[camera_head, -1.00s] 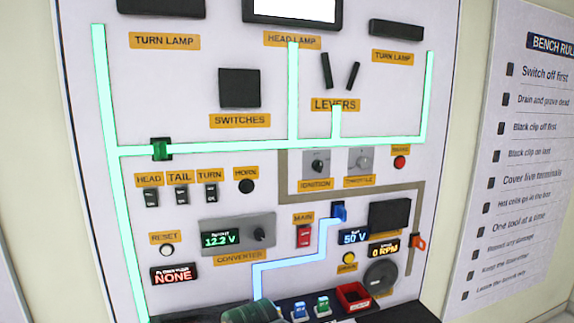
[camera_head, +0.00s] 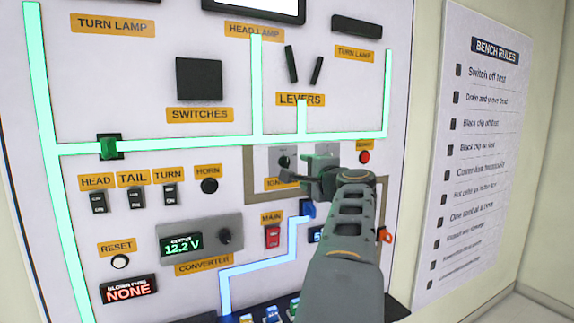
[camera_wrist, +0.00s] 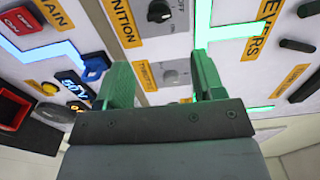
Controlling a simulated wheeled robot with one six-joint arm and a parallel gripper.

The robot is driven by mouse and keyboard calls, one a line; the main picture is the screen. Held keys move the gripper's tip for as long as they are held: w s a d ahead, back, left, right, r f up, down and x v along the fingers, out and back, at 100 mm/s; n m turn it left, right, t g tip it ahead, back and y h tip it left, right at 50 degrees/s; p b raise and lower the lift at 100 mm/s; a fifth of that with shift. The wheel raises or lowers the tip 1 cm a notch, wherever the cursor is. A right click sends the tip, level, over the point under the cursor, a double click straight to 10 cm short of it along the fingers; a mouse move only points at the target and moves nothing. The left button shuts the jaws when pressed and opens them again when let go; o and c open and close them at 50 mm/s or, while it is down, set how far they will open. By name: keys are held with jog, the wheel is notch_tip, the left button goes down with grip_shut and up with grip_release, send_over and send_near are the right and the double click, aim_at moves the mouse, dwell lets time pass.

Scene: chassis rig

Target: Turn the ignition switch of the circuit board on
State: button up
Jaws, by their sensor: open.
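The ignition switch (camera_head: 284,161) is a dark round knob on a grey plate, partly hidden by my gripper in the head view. In the wrist view the ignition knob (camera_wrist: 158,11) shows at the top edge, beyond the fingertips. Its yellow ignition label (camera_wrist: 124,22) is beside it. My gripper (camera_head: 308,172) is open and empty in front of the board. The circuit board (camera_head: 215,215) is a white upright panel.
Lit green strips (camera_head: 200,143) and a blue strip (camera_head: 265,262) run across the board. The red main switch (camera_head: 272,236) and converter (camera_head: 201,245) sit lower. The levers (camera_head: 316,69) are above my gripper. A rules poster (camera_head: 470,150) hangs at the right.

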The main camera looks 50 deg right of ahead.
aim_at(287, 163)
jog(key=p+x, duration=0.3)
jog(key=x, duration=0.9)
jog(key=shift+w, duration=0.3)
jog(key=c, duration=0.8)
